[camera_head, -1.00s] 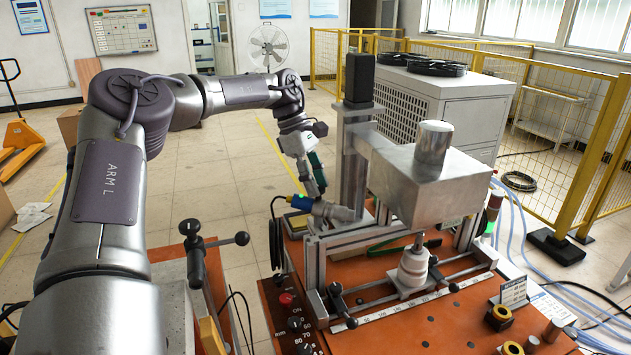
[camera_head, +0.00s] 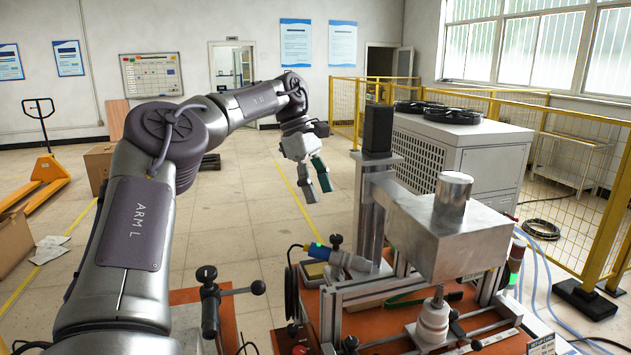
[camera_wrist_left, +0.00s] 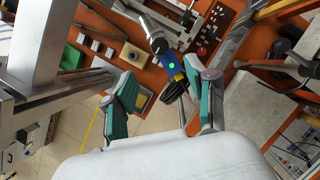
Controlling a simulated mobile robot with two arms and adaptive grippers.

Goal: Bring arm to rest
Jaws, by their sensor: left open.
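My left arm comes in from the left in the head view and bends over at the elbow. Its left gripper (camera_head: 318,182) hangs over the floor, to the left of the heater's upright post. Its green-padded fingers are apart with nothing between them; they also show open in the left wrist view (camera_wrist_left: 162,112). The blue and yellow handle of a silver hand tool (camera_wrist_left: 168,65) lies beyond the fingers, apart from them. In the head view this tool (camera_head: 345,258) rests at the left of the heater frame. My right gripper is not in view.
The induction heater's metal block (camera_head: 450,245) and post (camera_head: 372,205) stand on the orange bench. A black clamp with a lever (camera_head: 210,292) stands at lower left. A white chiller (camera_head: 475,150) and yellow fence (camera_head: 605,235) are behind at right. The floor at left centre is open.

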